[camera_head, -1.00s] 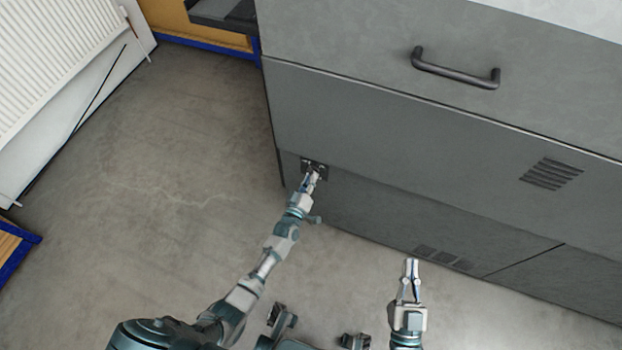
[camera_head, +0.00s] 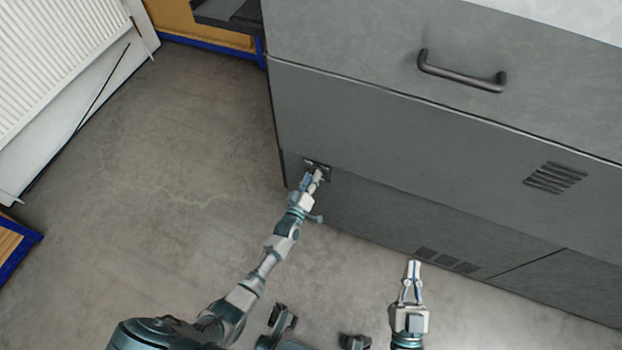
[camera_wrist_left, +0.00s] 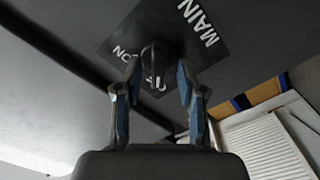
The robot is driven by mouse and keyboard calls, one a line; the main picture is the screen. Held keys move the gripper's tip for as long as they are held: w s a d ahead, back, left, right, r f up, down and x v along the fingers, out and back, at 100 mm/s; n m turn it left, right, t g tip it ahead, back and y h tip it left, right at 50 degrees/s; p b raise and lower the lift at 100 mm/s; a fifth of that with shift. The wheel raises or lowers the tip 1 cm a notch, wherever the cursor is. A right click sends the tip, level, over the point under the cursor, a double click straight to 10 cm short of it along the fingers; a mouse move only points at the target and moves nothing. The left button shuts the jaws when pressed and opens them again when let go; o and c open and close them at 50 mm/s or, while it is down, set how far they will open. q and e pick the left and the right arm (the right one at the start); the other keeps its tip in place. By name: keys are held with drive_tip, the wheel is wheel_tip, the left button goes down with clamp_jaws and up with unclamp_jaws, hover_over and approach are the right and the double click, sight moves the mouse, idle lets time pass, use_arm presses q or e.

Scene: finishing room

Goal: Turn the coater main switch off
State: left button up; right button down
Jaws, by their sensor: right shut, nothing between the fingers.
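The coater main switch is a dark round knob (camera_wrist_left: 158,62) on a black square plate with white lettering, "MAIN" readable, in the left wrist view. The plate (camera_head: 326,170) also shows low on the left end of the grey cabinet front in the head view, mostly behind my gripper. My right gripper (camera_head: 414,265) is shut and empty, in front of the cabinet's lower edge.
The grey cabinet (camera_head: 400,130) fills the right, with a dark handle (camera_head: 462,75) and vent slots (camera_head: 555,178). A white radiator (camera_head: 55,70) stands at the far left. Bare floor (camera_head: 170,150) lies between them.

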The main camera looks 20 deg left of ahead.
use_arm(q)
drive_tip(key=s, duration=1.2)
drive_tip(key=shift+a, duration=0.2)
drive_tip(key=shift+f, duration=0.1)
